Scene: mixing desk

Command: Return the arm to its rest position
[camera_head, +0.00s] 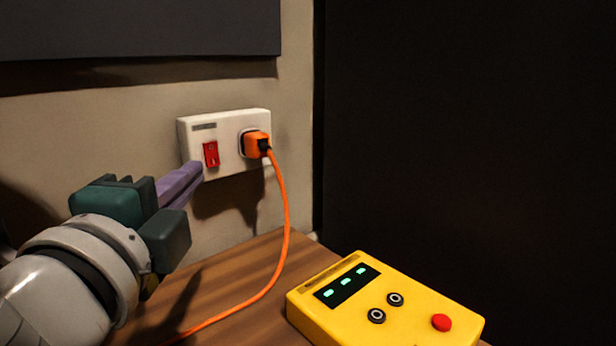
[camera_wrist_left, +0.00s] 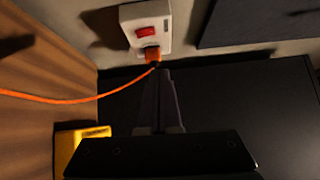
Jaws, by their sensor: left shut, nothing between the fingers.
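My left gripper (camera_head: 196,172) comes in from the left in the head view. Its purple fingers are shut with nothing between them, and their tips are just in front of the lower left of the white wall socket (camera_head: 228,163). In the left wrist view the closed fingers (camera_wrist_left: 165,85) point toward the socket (camera_wrist_left: 163,20). The red switch (camera_head: 211,153) on the socket is just above the fingertips in the head view. I cannot tell whether the tips touch the socket. My right gripper is in neither view.
An orange plug (camera_head: 254,145) sits in the socket, and its orange cord (camera_head: 283,220) runs down across the wooden desk (camera_head: 240,262). A yellow box (camera_head: 350,321) with lit green marks and a red button stands at the front. A dark panel (camera_head: 470,130) fills the right.

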